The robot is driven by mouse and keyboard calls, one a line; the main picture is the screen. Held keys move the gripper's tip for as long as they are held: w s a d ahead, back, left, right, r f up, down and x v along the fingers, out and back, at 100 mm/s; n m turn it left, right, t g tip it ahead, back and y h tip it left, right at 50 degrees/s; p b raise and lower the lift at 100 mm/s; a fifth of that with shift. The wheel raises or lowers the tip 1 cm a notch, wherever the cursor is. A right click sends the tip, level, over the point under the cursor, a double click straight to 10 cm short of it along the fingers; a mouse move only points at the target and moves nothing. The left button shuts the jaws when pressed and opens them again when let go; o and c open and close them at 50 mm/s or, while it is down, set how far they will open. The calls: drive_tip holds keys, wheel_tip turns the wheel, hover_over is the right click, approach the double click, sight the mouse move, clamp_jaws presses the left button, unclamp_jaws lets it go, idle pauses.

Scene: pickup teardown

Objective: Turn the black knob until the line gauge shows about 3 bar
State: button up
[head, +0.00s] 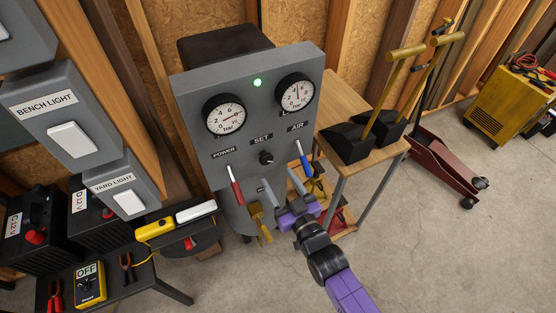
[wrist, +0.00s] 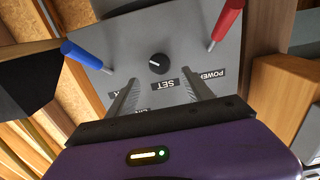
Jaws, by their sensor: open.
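My gripper (head: 293,206) is open, below and right of the knob in the head view. In the wrist view its fingers (wrist: 163,80) are apart, with nothing between them.
A red lever (head: 236,188) at POWER and a blue lever (head: 303,160) at AIR flank the knob. A green lamp (head: 257,83) is lit. A wooden table (head: 345,100) with black wedges stands at right. A black bench (head: 150,285) with a meter stands at left.

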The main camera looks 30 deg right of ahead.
sight(266, 160)
drive_tip(key=w, duration=0.6)
drive_tip(key=shift+w+p, duration=0.4)
clamp_jaws()
drive_tip(key=n+b, duration=0.3)
drive_tip(key=n, duration=0.2)
drive_tip(key=shift+f, duration=0.1)
drive_tip(key=shift+a+n+b, duration=0.15)
drive_tip(key=shift+n+b, duration=0.85)
drive_tip(key=shift+n, duration=0.4)
